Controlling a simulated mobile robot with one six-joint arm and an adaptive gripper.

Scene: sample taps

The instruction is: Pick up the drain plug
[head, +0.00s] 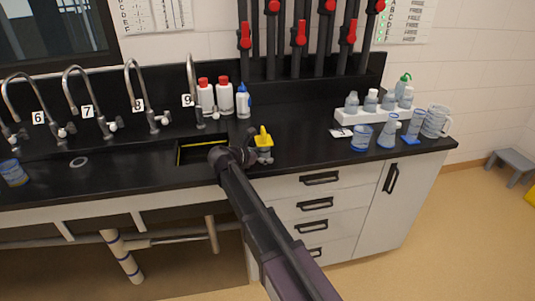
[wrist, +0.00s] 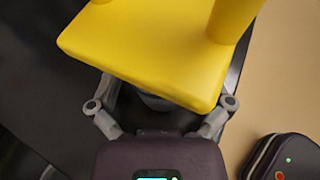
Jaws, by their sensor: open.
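I cannot make out for certain which thing is the drain plug. A bright yellow piece (head: 263,136) with an upright part stands at the front of the black counter, just right of the small sink. My gripper (head: 243,155) is right beside it, at the left. In the wrist view a large yellow slab (wrist: 150,50) with upright posts fills the top middle and covers my fingertips. The finger linkages (wrist: 160,104) show spread apart below its edge. My gripper is open; whether it touches the yellow piece is hidden.
The small sink (head: 183,154) is left of my gripper, under tap 9 (head: 193,85). White bottles with red caps (head: 206,97) and a blue-capped bottle (head: 243,101) stand behind. A bottle rack (head: 372,117) and beakers (head: 362,138) are at right. The counter between is mostly clear.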

